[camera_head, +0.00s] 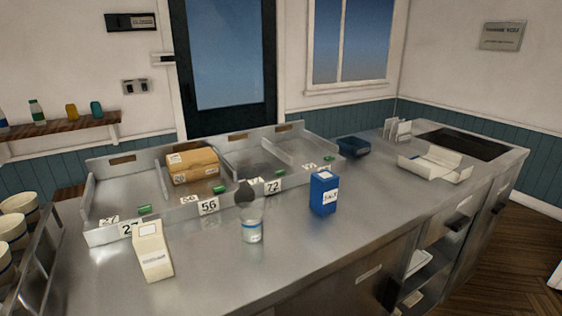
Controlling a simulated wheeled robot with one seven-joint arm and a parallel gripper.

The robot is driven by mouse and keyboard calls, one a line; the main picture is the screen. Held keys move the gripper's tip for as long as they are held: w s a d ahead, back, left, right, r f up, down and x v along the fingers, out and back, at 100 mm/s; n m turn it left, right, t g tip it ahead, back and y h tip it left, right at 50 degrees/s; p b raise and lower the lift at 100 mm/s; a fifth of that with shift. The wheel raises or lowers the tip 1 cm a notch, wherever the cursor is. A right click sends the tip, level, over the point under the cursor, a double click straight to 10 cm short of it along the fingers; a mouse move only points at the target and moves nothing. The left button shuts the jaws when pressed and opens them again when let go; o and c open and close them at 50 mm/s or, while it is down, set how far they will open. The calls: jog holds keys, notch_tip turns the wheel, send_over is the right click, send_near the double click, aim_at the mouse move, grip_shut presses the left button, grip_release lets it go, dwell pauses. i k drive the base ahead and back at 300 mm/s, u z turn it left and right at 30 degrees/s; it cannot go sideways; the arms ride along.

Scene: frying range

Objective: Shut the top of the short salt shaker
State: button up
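A short clear shaker (252,225) with a blue band stands upright on the steel counter, in front of the divided tray, left of the blue box. A dark rounded cap (244,193) shows at its top and appears raised toward the back left, as if tipped open. The hinge and the shaker's mouth are too small to make out. My gripper is not in view, and nothing is seen touching the shaker.
A blue box (323,192) stands right of the shaker; a cream carton (152,250) stands to its left. Behind is a divided metal tray (115,200) with number labels and a brown package (192,165). An open white box (435,164) lies at right. The counter's front is clear.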

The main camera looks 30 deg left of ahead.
aim_at(244, 196)
jog(key=u, duration=0.3)
jog(key=i, duration=0.9)
jog(key=u, duration=0.55)
